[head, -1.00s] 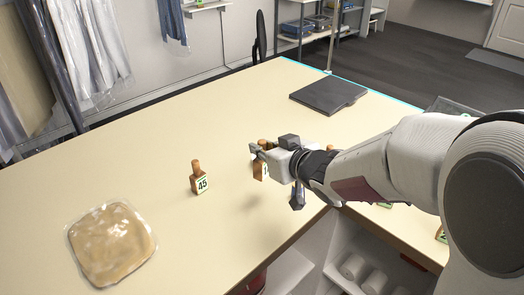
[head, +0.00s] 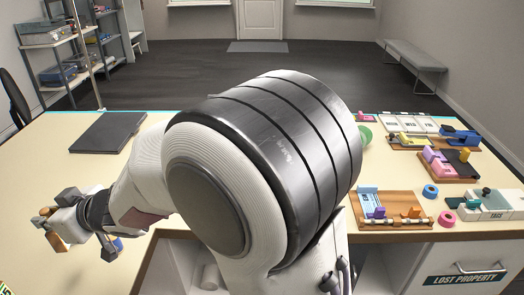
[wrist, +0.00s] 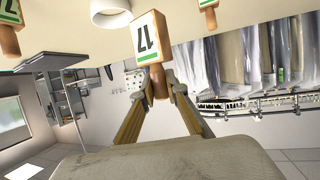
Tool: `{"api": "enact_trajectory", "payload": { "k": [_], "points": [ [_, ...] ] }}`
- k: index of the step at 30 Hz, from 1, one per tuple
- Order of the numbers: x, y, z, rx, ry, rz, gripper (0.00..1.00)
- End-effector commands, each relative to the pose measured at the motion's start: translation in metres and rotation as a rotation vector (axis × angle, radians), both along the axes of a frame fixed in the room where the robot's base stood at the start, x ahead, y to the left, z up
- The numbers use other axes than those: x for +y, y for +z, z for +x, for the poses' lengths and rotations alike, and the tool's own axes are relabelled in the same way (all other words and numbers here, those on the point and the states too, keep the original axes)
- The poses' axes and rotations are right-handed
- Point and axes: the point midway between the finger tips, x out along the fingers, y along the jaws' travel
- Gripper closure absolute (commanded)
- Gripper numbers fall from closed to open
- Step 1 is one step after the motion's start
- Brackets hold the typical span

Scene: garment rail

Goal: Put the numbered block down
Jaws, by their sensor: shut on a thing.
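The numbered block, wooden with a white and green card, is in my gripper in the wrist view (wrist: 148,38). Its number appears upside down and reads 17. My gripper (wrist: 157,85) is shut on its narrow wooden handle, one finger on each side. In the head view my gripper (head: 50,222) is at the left edge over the cream table (head: 105,172), with part of the wooden block (head: 57,243) showing below it. I cannot tell whether the block touches the table.
Other numbered blocks show at the wrist view's left (wrist: 10,40) and top right (wrist: 208,15), near a white cylinder (wrist: 110,12). A dark flat slab (head: 108,132) lies at the table's back left. Trays with coloured items (head: 390,208) fill the right side. My arm hides the table's middle.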

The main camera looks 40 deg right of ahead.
Motion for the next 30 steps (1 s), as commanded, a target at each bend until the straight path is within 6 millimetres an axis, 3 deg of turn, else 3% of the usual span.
{"api": "enact_trajectory", "payload": {
  "k": [3, 14, 23, 30],
  "points": [
    [0.000, 0.016, 0.000, -0.005, -0.001, -0.001, 1.00],
    [-0.003, 0.042, 0.001, -0.003, -0.006, -0.001, 1.00],
    [-0.058, 0.042, 0.019, -0.007, -0.121, 0.000, 1.00],
    [-0.126, 0.042, 0.032, -0.013, -0.257, -0.001, 1.00]
  ]
}}
